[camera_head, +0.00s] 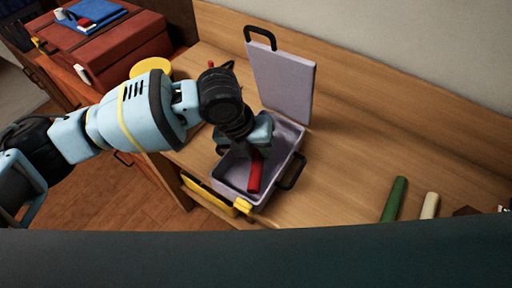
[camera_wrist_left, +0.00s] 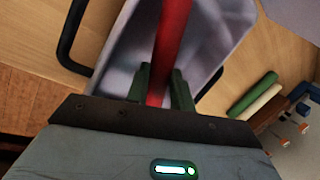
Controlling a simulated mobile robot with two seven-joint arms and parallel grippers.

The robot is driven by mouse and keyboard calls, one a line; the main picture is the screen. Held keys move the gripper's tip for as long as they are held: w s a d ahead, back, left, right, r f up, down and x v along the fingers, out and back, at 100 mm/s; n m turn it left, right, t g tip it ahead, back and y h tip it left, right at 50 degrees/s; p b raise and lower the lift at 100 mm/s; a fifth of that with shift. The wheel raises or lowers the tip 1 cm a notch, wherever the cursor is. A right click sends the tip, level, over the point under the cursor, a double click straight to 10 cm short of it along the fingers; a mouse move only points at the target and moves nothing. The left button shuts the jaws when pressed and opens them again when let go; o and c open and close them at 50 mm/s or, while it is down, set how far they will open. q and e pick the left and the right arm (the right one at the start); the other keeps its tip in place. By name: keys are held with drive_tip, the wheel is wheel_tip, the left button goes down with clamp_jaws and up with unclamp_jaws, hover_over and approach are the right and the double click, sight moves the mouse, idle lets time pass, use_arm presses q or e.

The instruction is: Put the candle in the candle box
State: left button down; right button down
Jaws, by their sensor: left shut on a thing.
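The candle box (camera_head: 285,140) is a pale lilac case that stands open on the wooden worktop, its lid (camera_head: 284,82) raised at the back. My left gripper (camera_head: 257,152) is over the open box, shut on a red candle (camera_head: 255,175). The candle hangs down at a tilt over the box's interior; I cannot tell if it touches the bottom. In the left wrist view the red candle (camera_wrist_left: 170,45) stands between the green fingertips (camera_wrist_left: 160,88), with the box's inside (camera_wrist_left: 215,45) behind it. My right gripper is not in view.
A green candle (camera_head: 394,199) and a cream candle (camera_head: 430,205) lie on the worktop at the right. A brown-red case (camera_head: 100,45) with a blue item on it is at the far left.

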use_arm(q)
drive_tip(key=shift+f, duration=0.45)
drive_tip(key=c, duration=1.2)
unclamp_jaws()
drive_tip(key=v, duration=1.3)
drive_tip(key=shift+d+r+p, duration=0.2)
drive_tip(key=shift+p, duration=0.1)
